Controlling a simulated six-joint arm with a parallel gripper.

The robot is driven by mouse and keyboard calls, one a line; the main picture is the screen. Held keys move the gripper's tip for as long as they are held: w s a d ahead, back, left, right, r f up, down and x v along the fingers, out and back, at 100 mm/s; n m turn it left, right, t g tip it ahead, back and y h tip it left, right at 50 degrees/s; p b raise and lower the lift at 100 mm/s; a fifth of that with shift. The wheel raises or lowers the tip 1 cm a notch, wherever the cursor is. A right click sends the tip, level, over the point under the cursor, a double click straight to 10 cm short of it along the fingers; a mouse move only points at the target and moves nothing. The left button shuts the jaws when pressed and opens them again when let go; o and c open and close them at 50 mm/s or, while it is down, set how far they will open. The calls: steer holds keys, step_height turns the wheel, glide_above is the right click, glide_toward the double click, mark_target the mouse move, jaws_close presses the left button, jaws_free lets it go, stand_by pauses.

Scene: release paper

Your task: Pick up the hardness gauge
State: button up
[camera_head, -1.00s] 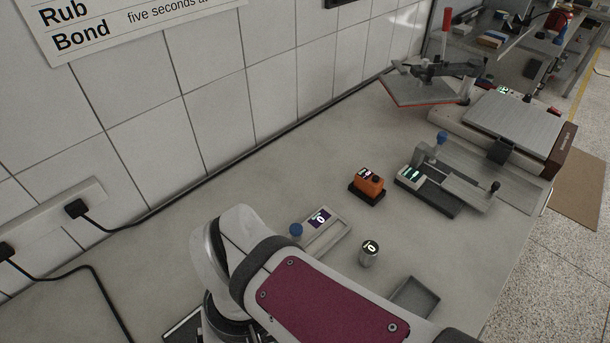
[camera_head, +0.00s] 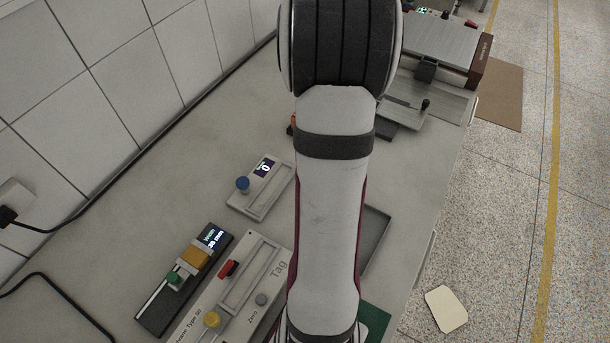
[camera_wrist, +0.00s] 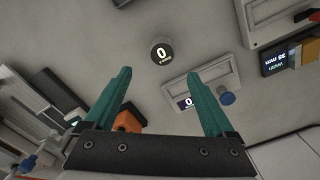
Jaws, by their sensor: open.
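A small upright round gauge (camera_wrist: 161,52) with a dark display reading 0 stands on the bench in the wrist view. It looks like the hardness gauge, though its small lettering is not readable. My gripper (camera_wrist: 159,73) has two teal fingers spread apart with nothing between them. The gauge appears just beyond the fingertips, roughly centred between them, and apart from both. In the head view my arm hides the gauge and my gripper.
A grey slide device with a blue knob (camera_head: 263,187) stands near the gauge. An orange block device (camera_wrist: 128,121) is by the left finger. A slide gauge (camera_head: 185,280) and a long "Tag" device (camera_head: 235,290) lie front left. A shallow grey tray (camera_head: 376,238) is right of my arm.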

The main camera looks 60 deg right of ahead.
steer(key=f, duration=1)
steer(key=shift+s+a+f, duration=0.15)
steer(key=shift+a+f, duration=0.1)
steer(key=shift+f, duration=0.15)
jaws_close()
